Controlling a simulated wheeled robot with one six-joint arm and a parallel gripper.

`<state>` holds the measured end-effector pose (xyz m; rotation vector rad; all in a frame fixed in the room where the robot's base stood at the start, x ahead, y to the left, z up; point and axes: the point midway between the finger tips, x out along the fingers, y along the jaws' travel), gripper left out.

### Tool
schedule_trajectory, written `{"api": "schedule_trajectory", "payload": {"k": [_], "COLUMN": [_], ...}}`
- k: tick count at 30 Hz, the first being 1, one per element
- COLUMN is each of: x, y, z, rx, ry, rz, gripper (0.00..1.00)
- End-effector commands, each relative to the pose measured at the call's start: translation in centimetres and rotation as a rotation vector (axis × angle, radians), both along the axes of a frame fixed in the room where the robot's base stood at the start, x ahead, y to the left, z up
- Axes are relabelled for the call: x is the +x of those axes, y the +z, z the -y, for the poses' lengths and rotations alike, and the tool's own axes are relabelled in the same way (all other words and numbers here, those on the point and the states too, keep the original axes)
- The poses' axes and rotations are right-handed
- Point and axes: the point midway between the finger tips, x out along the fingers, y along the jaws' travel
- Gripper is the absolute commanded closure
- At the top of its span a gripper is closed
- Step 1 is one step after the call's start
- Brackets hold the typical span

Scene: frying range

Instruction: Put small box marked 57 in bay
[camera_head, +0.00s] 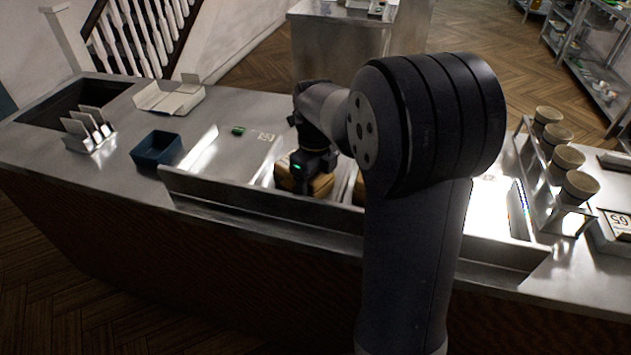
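My gripper (308,166) is black with a small green light and points down into the long metal trough at the middle of the counter. It is at a brown box-like thing (290,183), which shows on both sides of it. The fingertips are hidden, so I cannot tell whether they touch or hold it. Another brown thing (359,192) shows beside my arm, mostly hidden by it. I can read no 57 on either. A small flat marking (266,136) lies on the counter behind the trough, too small to read. I cannot tell which place is the bay.
The trough's front wall (250,203) runs along the counter. A blue bin (157,148), a card holder (90,138) and an open carton (169,97) stand left. A rack of several brown cups (563,160) and a card reading 65 (618,222) are right. My arm hides the middle.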

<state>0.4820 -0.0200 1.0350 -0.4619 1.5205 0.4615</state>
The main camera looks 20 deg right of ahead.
Motion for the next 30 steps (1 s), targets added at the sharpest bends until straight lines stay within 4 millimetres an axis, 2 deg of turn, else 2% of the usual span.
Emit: {"api": "schedule_trajectory", "payload": {"k": [1, 2, 9, 16, 20, 23, 30], "x": [0.0, 0.0, 0.0, 0.0, 0.1, 0.1, 0.1], "y": [-0.3, -0.2, -0.2, -0.1, 0.7, 2.2, 7.4], "z": [0.0, 0.0, 0.0, 0.0, 0.0, 0.0, 0.0], "rx": [0.0, 0.0, 0.0, 0.0, 0.0, 0.0, 0.0], "ry": [0.0, 0.0, 0.0, 0.0, 0.0, 0.0, 0.0], "rz": [0.0, 0.0, 0.0, 0.0, 0.002, 0.005, 0.005], "gripper": [0.55, 0.27, 0.07, 0.07, 0.07, 0.07, 0.07]}}
